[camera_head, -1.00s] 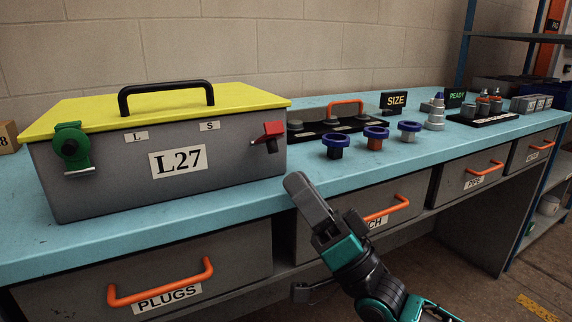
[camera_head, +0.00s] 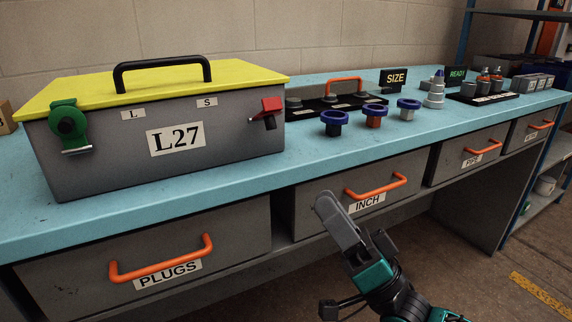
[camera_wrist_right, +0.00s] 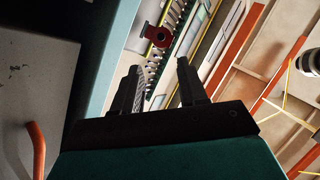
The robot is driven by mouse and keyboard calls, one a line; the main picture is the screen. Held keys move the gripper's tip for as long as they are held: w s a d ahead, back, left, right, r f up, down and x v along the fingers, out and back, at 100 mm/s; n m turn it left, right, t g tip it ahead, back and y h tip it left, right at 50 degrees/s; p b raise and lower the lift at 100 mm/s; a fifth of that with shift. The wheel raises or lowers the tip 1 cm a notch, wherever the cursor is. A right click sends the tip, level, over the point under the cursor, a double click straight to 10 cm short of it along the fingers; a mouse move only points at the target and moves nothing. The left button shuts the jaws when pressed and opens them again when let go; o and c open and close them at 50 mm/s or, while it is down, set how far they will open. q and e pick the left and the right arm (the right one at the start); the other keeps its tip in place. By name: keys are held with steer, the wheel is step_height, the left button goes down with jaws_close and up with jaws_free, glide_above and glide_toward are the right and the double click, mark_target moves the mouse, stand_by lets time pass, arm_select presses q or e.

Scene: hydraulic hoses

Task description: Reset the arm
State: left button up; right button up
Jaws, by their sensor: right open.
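My right gripper (camera_head: 338,222) is in front of the bench, below the worktop edge and beside the INCH drawer (camera_head: 330,190). In the right wrist view its two fingers (camera_wrist_right: 158,88) stand apart with nothing between them. The right arm comes in from the bottom right. My left gripper does not show in either view.
A grey box with a yellow lid (camera_head: 150,84), marked L27, stands on the blue bench (camera_head: 230,185). Blue-topped fittings (camera_head: 373,112) stand to its right. Orange drawer handles (camera_head: 160,268) stick out from the front. The floor (camera_head: 450,270) at lower right is open.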

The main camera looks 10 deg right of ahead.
steer(key=s+a+f+g+h, duration=0.25)
steer(key=f+h, duration=0.35)
steer(key=f, duration=0.4)
steer(key=s+a+f+g+h, duration=0.1)
steer(key=s+f+g+h, duration=0.15)
steer(key=f+h, duration=0.55)
steer(key=s+d+f+g+h+p, duration=0.1)
steer(key=s+d+f+g, duration=0.35)
steer(key=f, duration=0.45)
arm_select(q)
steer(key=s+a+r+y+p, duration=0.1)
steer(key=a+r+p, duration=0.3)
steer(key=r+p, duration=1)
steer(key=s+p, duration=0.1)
steer(key=p, duration=0.5)
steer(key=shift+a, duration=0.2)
arm_select(e)
steer(key=s+d+r+t+h, duration=0.1)
steer(key=s+d+r, duration=0.1)
steer(key=r, duration=1.1)
steer(key=shift+d+r+n+h, duration=0.15)
steer(key=shift+d+n+h, duration=0.15)
steer(key=shift+d, duration=0.35)
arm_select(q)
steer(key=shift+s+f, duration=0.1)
arm_select(e)
steer(key=shift+s, duration=0.1)
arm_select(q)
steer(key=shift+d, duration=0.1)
